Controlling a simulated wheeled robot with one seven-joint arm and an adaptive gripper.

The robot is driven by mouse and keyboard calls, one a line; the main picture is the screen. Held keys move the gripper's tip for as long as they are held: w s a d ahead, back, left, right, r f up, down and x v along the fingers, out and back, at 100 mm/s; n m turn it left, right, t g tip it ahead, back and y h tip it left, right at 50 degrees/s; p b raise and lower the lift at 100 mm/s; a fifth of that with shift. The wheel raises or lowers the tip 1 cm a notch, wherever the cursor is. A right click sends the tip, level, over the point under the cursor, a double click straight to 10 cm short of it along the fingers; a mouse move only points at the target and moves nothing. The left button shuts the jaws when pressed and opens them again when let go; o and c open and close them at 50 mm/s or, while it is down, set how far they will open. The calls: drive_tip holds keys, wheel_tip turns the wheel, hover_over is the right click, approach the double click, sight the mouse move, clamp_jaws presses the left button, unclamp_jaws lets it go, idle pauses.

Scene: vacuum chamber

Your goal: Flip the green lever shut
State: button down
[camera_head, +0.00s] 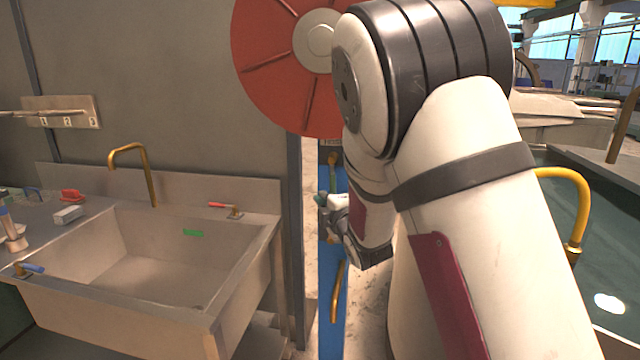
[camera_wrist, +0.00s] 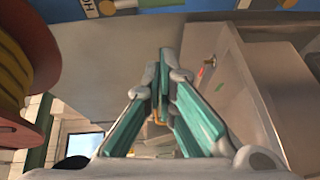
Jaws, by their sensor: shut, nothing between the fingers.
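A narrow blue panel (camera_head: 332,270) stands behind my arm in the head view. The blue panel (camera_wrist: 190,5) crosses the top of that view with a white label; no green lever is clearly visible there.
A steel sink (camera_head: 250,260) stands at left, with a brass tap (camera_head: 152,180), a red-handled valve (camera_head: 222,206) and a blue-handled valve (camera_head: 28,268). A large red disc (camera_head: 275,65) is behind my arm. A water tank (camera_head: 600,250) with a yellow pipe (camera_head: 570,190) is at right.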

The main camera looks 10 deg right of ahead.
sight(333, 174)
drive_tip(key=shift+w+a+f+n+t+y, duration=0.15)
drive_tip(key=shift+w+a+n+t+y, duration=0.15)
drive_tip(key=shift+a+n+y, duration=0.4)
drive_tip(key=w+a, duration=0.1)
drive_tip(key=w, duration=0.9)
drive_tip(key=shift+s+d+p, duration=0.25)
drive_tip(key=shift+d+p, duration=0.1)
drive_tip(key=shift+d, duration=0.55)
drive_tip(key=shift+s+d+p, duration=0.25)
drive_tip(key=shift+d+p, duration=0.1)
drive_tip(key=shift+d, duration=0.55)
